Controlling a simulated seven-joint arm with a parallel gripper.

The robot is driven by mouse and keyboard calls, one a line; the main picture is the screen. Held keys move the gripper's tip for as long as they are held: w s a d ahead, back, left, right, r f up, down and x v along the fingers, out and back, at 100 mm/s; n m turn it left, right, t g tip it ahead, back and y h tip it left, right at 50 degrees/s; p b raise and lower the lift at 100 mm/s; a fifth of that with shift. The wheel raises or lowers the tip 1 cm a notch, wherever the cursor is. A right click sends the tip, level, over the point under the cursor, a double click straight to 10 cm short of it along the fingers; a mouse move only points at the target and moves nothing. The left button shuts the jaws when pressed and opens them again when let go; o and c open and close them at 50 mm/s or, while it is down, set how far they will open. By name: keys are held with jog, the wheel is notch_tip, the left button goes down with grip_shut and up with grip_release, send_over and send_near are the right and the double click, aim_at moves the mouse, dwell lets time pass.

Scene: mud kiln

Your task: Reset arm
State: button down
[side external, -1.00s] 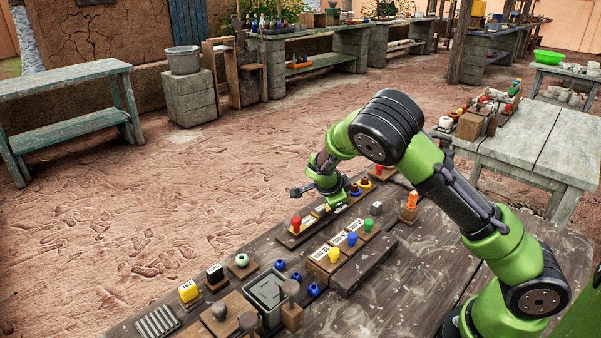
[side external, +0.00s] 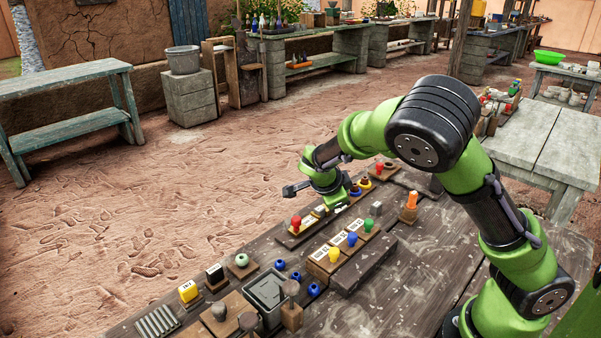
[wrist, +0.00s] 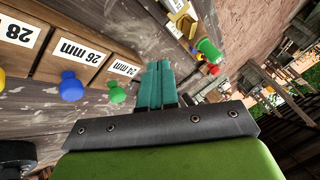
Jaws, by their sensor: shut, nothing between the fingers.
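My gripper (side external: 341,209) hangs low over the far part of the dark wooden table, between a row of labelled blocks and the table's far edge. In the wrist view its two teal fingers (wrist: 156,84) are together with nothing between them. Near it stand a yellow peg (side external: 334,254), a blue peg (side external: 352,239) and a green peg (side external: 368,226) at labelled wooden blocks. In the wrist view the blue peg (wrist: 70,86) and green peg (wrist: 117,92) are left of the fingers, beside "26 mm" and "24 mm" labels. The fingers touch none of these.
A red peg (side external: 296,222) stands on a block at the far edge. An orange-topped piece (side external: 411,201) is to the right. A pale table (side external: 530,130) stands behind right.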

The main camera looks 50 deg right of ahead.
jog(key=s+a+n+y, duration=0.1)
jog(key=s+a+r+n+y, duration=0.2)
jog(key=s, duration=0.1)
jog(key=shift+g+y, duration=0.3)
jog(key=s+a+r+n+t+y, duration=0.2)
jog(key=s+a+r+n+t, duration=0.1)
jog(key=s+r+n, duration=0.3)
jog(key=s+a+r+n+t+y, duration=0.3)
jog(key=s+r+n, duration=0.4)
jog(key=n, duration=0.4)
jog(key=shift+s+a+r+y, duration=0.3)
jog(key=shift+a+r, duration=0.3)
jog(key=shift+a, duration=0.3)
